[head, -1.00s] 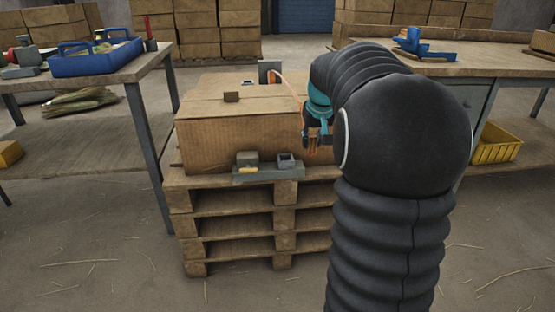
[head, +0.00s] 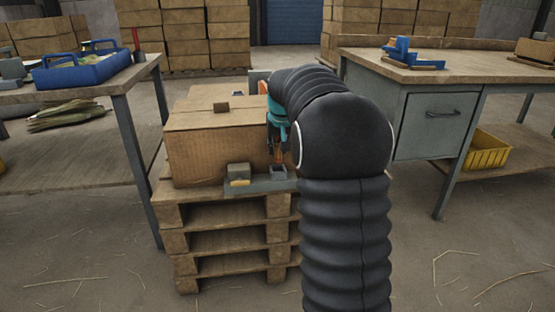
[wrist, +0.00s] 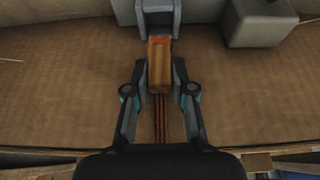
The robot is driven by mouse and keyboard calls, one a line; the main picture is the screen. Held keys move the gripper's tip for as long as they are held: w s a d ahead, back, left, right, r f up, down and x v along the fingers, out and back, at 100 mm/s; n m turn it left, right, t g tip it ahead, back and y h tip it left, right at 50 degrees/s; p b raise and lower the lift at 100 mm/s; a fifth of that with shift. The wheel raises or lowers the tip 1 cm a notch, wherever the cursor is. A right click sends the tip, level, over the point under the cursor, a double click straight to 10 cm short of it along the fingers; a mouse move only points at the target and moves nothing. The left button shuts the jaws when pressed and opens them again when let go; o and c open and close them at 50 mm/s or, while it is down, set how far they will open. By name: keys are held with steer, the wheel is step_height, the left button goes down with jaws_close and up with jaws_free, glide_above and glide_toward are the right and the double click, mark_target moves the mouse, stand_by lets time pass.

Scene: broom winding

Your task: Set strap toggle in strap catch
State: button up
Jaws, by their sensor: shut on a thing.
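The strap toggle (wrist: 159,72), an orange-brown block, is between the two fingers of my gripper (wrist: 159,82), which is shut on it. The strap (wrist: 160,118) runs back from it as dark reddish strands. The strap catch (wrist: 158,12), a grey open-topped socket, is straight ahead of the toggle in the wrist view. The toggle's far end meets the catch's near edge in the picture; I cannot tell whether it touches or is inside. In the head view the catch (head: 279,171) is just below my gripper (head: 278,151), and my arm partly hides the toggle.
The cardboard box (head: 215,150) sits on stacked pallets (head: 225,240). A grey block (head: 238,171) with a yellow part stands left of the catch on the same grey plate (head: 258,187). Workbenches stand left (head: 75,78) and right (head: 440,70).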

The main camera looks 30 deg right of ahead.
mark_target(278, 155)
steer(key=shift+f+b, duration=0.4)
steer(key=shift+f, duration=1.65)
steer(key=shift+f, duration=0.15)
steer(key=o, duration=0.9)
